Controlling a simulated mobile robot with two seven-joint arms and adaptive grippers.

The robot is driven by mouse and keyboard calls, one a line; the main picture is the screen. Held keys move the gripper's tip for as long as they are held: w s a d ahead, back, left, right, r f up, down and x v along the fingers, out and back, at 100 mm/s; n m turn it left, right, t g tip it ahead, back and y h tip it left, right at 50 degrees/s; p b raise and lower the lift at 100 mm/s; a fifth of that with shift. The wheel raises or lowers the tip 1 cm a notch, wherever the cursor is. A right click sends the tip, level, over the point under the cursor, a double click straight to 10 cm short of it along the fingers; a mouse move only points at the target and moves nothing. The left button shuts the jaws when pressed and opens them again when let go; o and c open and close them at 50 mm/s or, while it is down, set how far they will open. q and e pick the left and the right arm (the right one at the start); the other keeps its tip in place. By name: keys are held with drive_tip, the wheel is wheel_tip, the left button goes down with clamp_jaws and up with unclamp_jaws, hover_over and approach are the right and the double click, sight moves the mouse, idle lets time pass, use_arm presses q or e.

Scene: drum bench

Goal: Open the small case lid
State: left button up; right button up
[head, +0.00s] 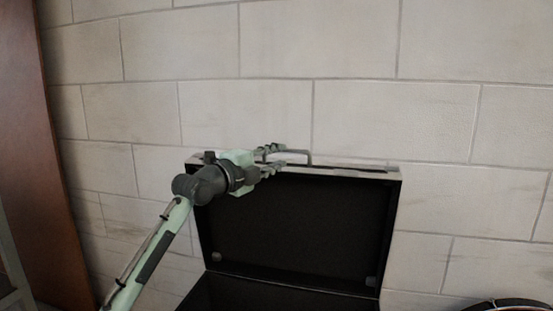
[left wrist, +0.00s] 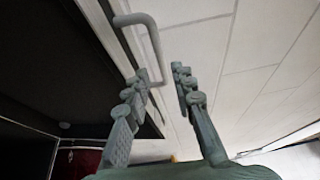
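The small case's lid (head: 290,222) stands raised, close to upright, in front of the wall, with its black inside facing me. The case's lower part (head: 268,292) is black inside and cut off by the bottom edge. A grey bar handle (head: 302,152) sits on the lid's top edge; it also shows in the left wrist view (left wrist: 148,30). My left gripper (head: 281,157) is at the lid's top edge beside the handle. In the left wrist view its fingers (left wrist: 159,72) are apart, with the handle just past the tips. I cannot tell whether they touch it. My right gripper is not in view.
A pale block wall (head: 400,120) stands behind the lid. A brown upright panel (head: 50,150) is at the far left. Part of a round dark-rimmed thing (head: 510,304) shows at the bottom right corner. The space right of the lid looks clear.

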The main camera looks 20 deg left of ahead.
use_arm(q)
drive_tip(key=shift+d, duration=0.15)
drive_tip(key=shift+s, duration=0.15)
drive_tip(key=v, duration=1.1)
drive_tip(key=shift+s, duration=0.35)
drive_tip(key=shift+a, duration=0.25)
